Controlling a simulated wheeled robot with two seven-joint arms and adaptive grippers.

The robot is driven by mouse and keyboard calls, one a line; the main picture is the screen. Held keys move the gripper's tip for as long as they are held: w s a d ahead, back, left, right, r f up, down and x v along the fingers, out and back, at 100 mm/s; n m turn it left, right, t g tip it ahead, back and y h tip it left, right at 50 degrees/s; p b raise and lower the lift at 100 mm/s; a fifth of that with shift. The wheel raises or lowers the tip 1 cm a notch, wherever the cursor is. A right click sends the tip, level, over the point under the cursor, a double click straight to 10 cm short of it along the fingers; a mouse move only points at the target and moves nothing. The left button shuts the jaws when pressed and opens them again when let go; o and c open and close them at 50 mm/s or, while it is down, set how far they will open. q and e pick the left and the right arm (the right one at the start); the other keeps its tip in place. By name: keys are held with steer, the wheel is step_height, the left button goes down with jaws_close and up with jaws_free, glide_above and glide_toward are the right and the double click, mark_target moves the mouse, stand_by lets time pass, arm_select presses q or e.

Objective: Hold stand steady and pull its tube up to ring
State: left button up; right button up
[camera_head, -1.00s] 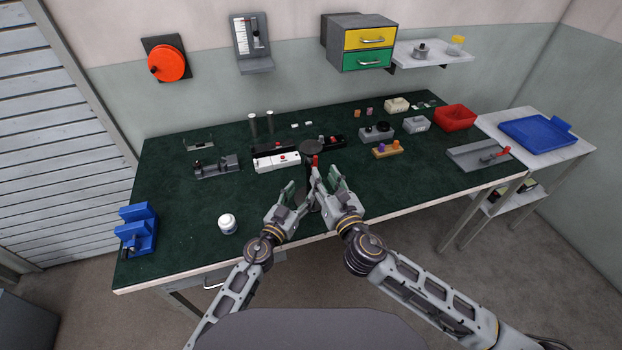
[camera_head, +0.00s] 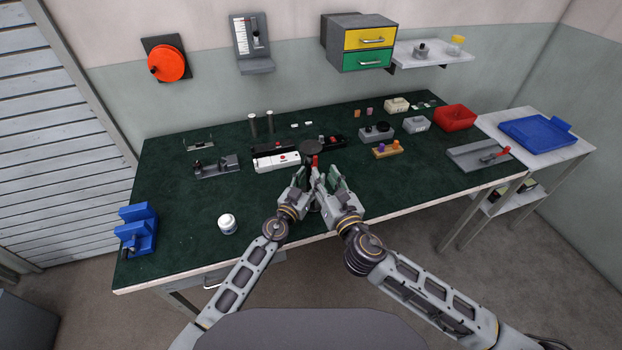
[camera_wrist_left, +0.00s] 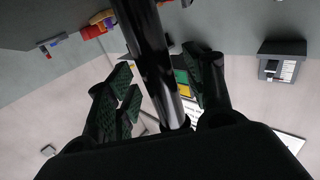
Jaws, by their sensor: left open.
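The stand has a dark round top (camera_head: 311,147) with a red part (camera_head: 315,161) just below it, at the front middle of the bench. Its lower part is mostly hidden behind my grippers. My left gripper (camera_head: 300,178) is at the stand's left side. In the left wrist view, a shiny black tube (camera_wrist_left: 156,62) runs between the left gripper's (camera_wrist_left: 165,90) fingers, which are apart with gaps on both sides. My right gripper (camera_head: 329,180) is close against the stand's right side; its grip is hidden. I cannot make out a ring mark.
A white and black box with a red button (camera_head: 277,162) stands just behind and left of the stand. A white jar (camera_head: 227,224) is at the front left. A wooden block with knobs (camera_head: 387,149) stands to the right. The front left bench top is mostly clear.

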arm_select(q)
steer(key=shift+w+d, duration=0.1)
steer(key=shift+w, duration=0.2)
steer(key=c, duration=0.3)
stand_by(0.6)
stand_by(0.4)
jaws_close()
stand_by(0.8)
